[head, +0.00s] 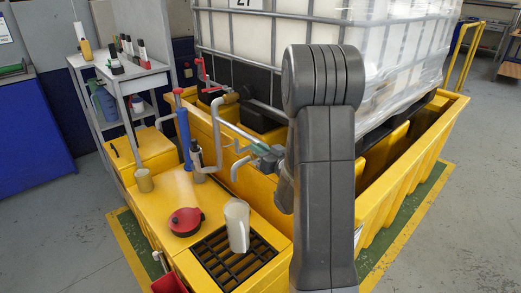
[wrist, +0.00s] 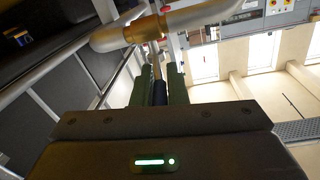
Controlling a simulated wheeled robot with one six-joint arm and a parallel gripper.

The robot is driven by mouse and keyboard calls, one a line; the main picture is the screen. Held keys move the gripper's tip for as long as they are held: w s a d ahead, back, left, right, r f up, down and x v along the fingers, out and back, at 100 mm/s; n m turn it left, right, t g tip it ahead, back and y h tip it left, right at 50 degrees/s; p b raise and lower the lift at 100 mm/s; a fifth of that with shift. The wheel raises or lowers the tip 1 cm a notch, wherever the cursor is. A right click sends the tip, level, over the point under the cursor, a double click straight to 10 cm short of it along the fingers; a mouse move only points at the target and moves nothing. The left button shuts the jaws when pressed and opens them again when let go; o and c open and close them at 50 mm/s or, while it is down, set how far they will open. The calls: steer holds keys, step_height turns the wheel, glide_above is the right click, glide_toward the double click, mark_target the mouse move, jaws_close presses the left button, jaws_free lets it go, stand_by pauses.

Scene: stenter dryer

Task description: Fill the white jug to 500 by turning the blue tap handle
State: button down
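The white jug (head: 237,224) stands upright on a black grate (head: 217,273) in the yellow bund. Its fill level and marks cannot be read. A grey bent pipe outlet (head: 236,172) ends above it. In the wrist view, my gripper (wrist: 159,76) has its two green fingers on either side of a dark bar-shaped handle (wrist: 159,93). The handle joins a brass fitting (wrist: 146,29) on a grey pipe. Its blue colour is not clear, and I cannot tell whether both fingers touch it. In the head view, my arm hides part of the gripper and tap area.
A blue upright cylinder (head: 183,138) and a red-handled valve (head: 205,76) stand further back. A large caged tank (head: 290,40) rises behind. A grey shelf cart (head: 135,80) stands at the back left.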

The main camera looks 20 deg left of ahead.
steer(key=shift+w+d+n+g+y, duration=0.1)
steer(key=shift+w+n+g+y, duration=0.05)
steer(key=shift+n+g+y, duration=0.2)
steer(key=shift+n+g, duration=0.25)
steer(key=shift+g, duration=0.2)
steer(key=c, duration=1.4)
jaws_free()
steer(key=shift+c, duration=0.2)
steer(key=v, duration=1.3)
steer(key=shift+d, duration=0.4)
steer(key=shift+f, duration=0.1)
